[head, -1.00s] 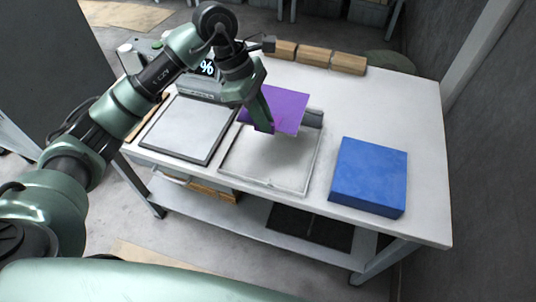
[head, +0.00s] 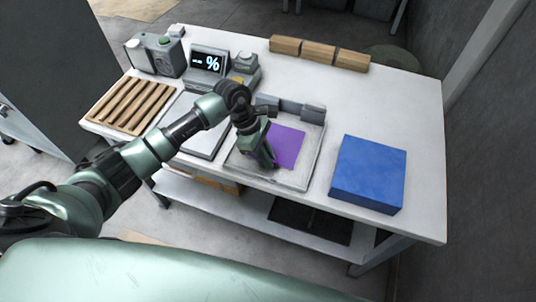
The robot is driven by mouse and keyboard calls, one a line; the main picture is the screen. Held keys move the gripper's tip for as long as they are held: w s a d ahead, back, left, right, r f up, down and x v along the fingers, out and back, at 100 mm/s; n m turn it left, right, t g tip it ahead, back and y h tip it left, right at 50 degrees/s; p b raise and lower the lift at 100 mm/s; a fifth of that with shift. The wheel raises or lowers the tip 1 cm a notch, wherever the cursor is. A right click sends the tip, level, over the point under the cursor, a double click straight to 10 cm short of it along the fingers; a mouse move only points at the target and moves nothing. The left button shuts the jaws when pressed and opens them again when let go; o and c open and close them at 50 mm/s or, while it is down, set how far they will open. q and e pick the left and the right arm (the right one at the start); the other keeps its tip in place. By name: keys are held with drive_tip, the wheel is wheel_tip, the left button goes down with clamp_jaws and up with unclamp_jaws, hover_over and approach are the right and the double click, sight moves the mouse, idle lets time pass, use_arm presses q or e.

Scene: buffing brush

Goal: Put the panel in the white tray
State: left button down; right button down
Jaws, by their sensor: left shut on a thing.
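The panel is a flat purple square (head: 287,146) in the head view, inside the outline of the white tray (head: 300,184). It looks low over the tray floor; I cannot tell whether it touches it. My left gripper (head: 268,160) is at the panel's left edge and shut on it. The gripper and wrist hide the panel's left side and part of the tray. A grey block fixture stands at the tray's back edge. My right gripper is not in view.
A blue block (head: 368,174) stands right of the tray. A grey plate (head: 203,140) lies to the left, partly behind my arm. A wooden slatted rack (head: 134,104), a display device (head: 208,62) and wooden blocks (head: 318,52) stand farther back.

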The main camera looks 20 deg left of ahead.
use_arm(q)
drive_tip(key=shift+f+b, duration=0.2)
drive_tip(key=shift+b, duration=0.15)
drive_tip(key=c, duration=1.5)
unclamp_jaws()
drive_tip(key=shift+r, duration=0.1)
